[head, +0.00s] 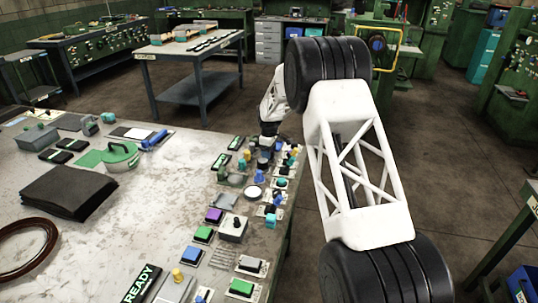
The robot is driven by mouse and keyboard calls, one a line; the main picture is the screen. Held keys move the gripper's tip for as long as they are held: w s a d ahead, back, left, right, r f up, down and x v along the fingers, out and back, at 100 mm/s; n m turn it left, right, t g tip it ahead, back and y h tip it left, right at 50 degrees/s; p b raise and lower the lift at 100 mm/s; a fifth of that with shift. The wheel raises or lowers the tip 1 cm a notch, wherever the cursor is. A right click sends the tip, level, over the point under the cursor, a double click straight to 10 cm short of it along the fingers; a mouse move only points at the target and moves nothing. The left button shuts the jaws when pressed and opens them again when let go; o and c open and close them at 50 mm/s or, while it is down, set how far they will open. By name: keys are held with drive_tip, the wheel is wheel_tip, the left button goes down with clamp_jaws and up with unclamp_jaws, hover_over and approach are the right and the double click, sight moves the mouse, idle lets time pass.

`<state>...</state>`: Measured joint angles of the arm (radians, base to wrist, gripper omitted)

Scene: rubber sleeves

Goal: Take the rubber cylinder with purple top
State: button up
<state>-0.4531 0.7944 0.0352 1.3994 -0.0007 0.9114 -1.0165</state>
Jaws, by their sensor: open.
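A small dark block with a purple top (214,214) sits on the right part of the grey workbench, left of a grey box with a knob. It looks squarish, and I cannot make out a round shape. My white arm reaches out from the right, and my gripper (265,150) is small and far off, above the bench's far right end. It is open and stands well beyond the purple-topped piece, apart from it. The fingertips are hard to make out among the small parts below.
Similar pieces with a green top (203,233) and a blue top (192,254) stand nearer. The grey box with a knob (233,228) is close on the right. Small coloured parts crowd the bench's right edge. A black mat (68,191) lies left; the bench's middle is mostly clear.

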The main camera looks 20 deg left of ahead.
idle(0.3)
drive_tip(key=c, duration=0.7)
drive_tip(key=shift+r, duration=0.1)
drive_tip(key=shift+r, duration=4.9)
